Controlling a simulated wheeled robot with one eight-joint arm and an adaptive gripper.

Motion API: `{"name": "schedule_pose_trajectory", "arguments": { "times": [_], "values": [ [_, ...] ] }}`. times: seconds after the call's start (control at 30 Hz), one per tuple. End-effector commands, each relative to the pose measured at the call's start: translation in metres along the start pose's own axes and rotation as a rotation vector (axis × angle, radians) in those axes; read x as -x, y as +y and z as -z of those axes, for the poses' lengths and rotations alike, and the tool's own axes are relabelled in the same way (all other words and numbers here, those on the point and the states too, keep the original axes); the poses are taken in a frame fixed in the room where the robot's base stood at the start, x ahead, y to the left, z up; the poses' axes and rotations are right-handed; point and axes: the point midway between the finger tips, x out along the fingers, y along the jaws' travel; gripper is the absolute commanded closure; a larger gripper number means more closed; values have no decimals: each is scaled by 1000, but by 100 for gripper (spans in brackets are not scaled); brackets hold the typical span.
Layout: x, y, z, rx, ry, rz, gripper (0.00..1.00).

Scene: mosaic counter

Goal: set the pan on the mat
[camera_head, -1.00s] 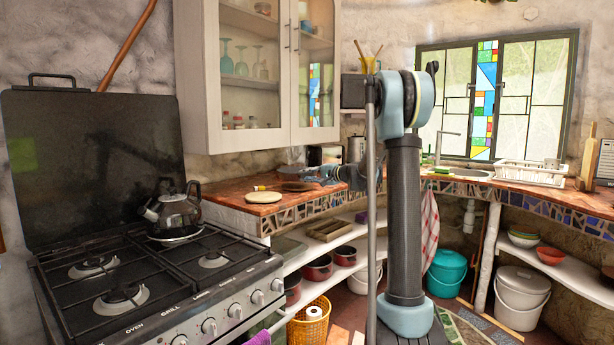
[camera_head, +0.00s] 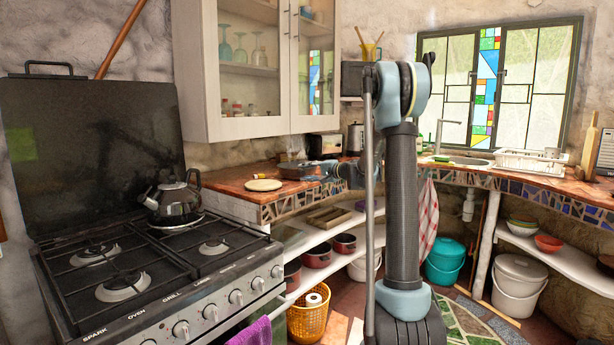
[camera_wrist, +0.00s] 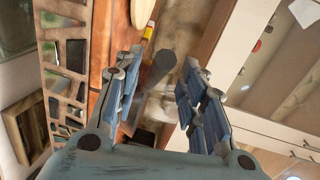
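The pan (camera_head: 297,170) is a small dark shape on the wooden counter, beside the round beige mat (camera_head: 263,184) and to its right. A dark grey rounded bar, apparently the pan's handle (camera_wrist: 160,66), shows between the fingers. I cannot tell whether they touch it. Part of the pale mat (camera_wrist: 142,12) shows at the top.
The stove with a kettle (camera_head: 174,199) stands left of the counter. A glass-door cabinet (camera_head: 250,70) hangs above. A toaster (camera_head: 324,146) and electric kettle (camera_head: 355,138) stand behind my gripper. A yellow object (camera_wrist: 147,33) lies near the mat.

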Motion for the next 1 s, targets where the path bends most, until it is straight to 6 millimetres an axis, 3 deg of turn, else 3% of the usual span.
{"name": "schedule_pose_trajectory", "arguments": {
  "times": [0.17,0.7,1.0],
  "values": [
    [11,0,1,0,2,0,62],
    [104,0,1,0,4,0,62],
    [121,0,1,0,2,0,62]
  ]
}}
